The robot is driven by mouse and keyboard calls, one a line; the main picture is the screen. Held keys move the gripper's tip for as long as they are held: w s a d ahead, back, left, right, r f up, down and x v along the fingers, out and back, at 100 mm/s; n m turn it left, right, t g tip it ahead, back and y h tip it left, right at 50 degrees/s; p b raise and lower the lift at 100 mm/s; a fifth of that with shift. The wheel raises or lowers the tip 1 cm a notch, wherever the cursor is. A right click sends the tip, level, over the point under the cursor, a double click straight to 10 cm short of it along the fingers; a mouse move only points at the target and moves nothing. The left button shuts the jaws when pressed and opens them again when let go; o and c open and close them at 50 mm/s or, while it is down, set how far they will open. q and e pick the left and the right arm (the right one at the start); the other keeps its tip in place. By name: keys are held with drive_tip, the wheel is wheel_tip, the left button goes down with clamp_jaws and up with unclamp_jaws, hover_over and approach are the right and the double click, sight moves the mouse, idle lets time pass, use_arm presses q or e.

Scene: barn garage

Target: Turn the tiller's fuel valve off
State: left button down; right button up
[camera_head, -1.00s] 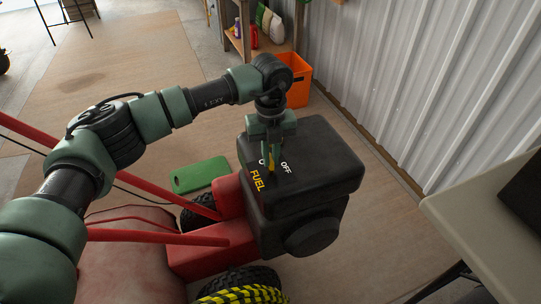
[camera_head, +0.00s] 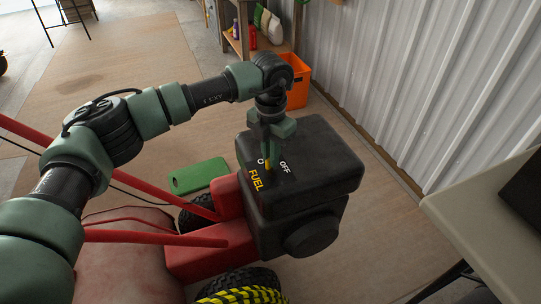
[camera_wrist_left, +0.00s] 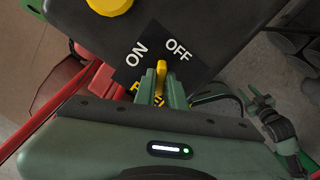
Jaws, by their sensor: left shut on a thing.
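The red and black tiller shows its black engine housing (camera_head: 315,165) below my left arm, with a black label reading FUEL, ON and OFF on top. The yellow fuel valve lever (camera_wrist_left: 160,80) stands at this label, its tip between the words ON and OFF. My left gripper (camera_head: 267,165) reaches down from above and is shut on the lever, with a finger on each side of it in the left wrist view (camera_wrist_left: 161,88). The fingers partly cover the label. My right gripper (camera_wrist_left: 259,99) appears at the right of the left wrist view, open and empty, away from the lever.
A yellow round cap (camera_wrist_left: 110,5) sits on the housing. Red handlebars (camera_head: 150,239) run left from the tiller. A green pad (camera_head: 199,175) lies on the floor. An orange bin (camera_head: 298,88) stands by the metal wall. A pale table (camera_head: 480,215) is at the right.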

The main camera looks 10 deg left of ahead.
use_arm(q)
drive_tip(key=shift+m, duration=0.9)
drive_tip(key=m, duration=0.3)
drive_tip(key=shift+d, duration=0.1)
drive_tip(key=shift+m+b, duration=0.3)
drive_tip(key=shift+m, duration=0.3)
use_arm(e)
drive_tip(key=shift+w+a+r, duration=0.1)
drive_tip(key=shift+w+r, duration=0.15)
drive_tip(key=shift+r, duration=0.3)
drive_tip(key=shift+w+r, duration=0.2)
drive_tip(key=shift+r, duration=0.3)
drive_tip(key=shift+w, duration=0.1)
use_arm(q)
drive_tip(key=c, duration=1.5)
unclamp_jaws()
drive_tip(key=shift+r, duration=0.1)
